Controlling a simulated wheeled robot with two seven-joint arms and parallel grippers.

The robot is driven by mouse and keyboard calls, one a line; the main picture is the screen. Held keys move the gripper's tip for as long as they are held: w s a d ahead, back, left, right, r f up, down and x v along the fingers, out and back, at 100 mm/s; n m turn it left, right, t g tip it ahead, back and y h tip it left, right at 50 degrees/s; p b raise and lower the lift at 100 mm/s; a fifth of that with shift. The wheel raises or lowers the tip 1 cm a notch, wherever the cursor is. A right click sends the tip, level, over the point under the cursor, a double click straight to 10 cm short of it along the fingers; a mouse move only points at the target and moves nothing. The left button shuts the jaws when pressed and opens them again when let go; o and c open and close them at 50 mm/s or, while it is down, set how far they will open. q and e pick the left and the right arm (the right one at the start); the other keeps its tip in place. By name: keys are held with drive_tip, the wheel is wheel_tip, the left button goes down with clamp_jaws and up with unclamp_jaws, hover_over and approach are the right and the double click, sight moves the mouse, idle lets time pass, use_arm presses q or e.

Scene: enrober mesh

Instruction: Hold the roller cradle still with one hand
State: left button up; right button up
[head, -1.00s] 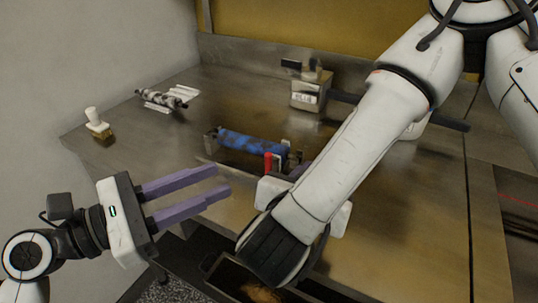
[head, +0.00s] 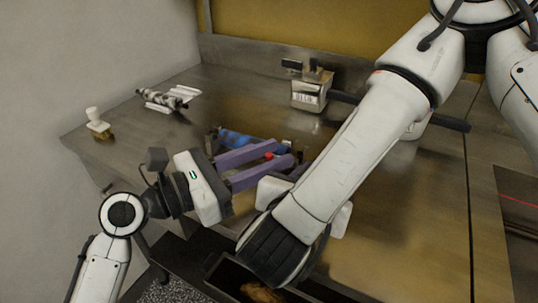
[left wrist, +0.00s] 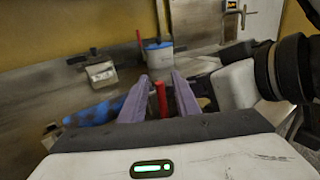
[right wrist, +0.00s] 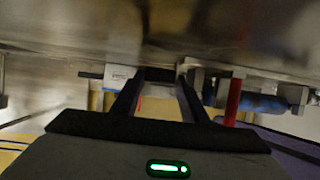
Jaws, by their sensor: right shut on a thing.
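The roller cradle (head: 287,144) sits on the steel table with a blue mottled roller (head: 237,139) across it. A red handle (head: 268,156) stands at its near right end; it also shows in the left wrist view (left wrist: 162,98). My left gripper (head: 283,155) is open, its purple fingers on either side of the red handle with gaps visible. My right gripper is mostly hidden behind my own right forearm in the head view. In the right wrist view it (right wrist: 160,76) is shut on a metal part of the cradle, with the red handle and roller to the right.
A metal box with a label (head: 309,95) stands behind the cradle. A dark-and-white roller on a white rest (head: 166,99) lies at the back left, and a white-knobbed stamp-like piece (head: 97,124) is at the left edge. An open bin lies below the front edge.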

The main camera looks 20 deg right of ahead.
use_arm(q)
drive_tip(key=shift+d, duration=0.1)
clamp_jaws()
drive_tip(key=w+a, duration=0.5)
drive_tip(key=a, duration=0.1)
drive_tip(key=w+a, duration=0.3)
drive_tip(key=a, duration=0.1)
drive_tip(key=shift+w, duration=0.35)
unclamp_jaws()
drive_tip(key=shift+s+d, duration=0.1)
drive_tip(key=v, duration=1.2)
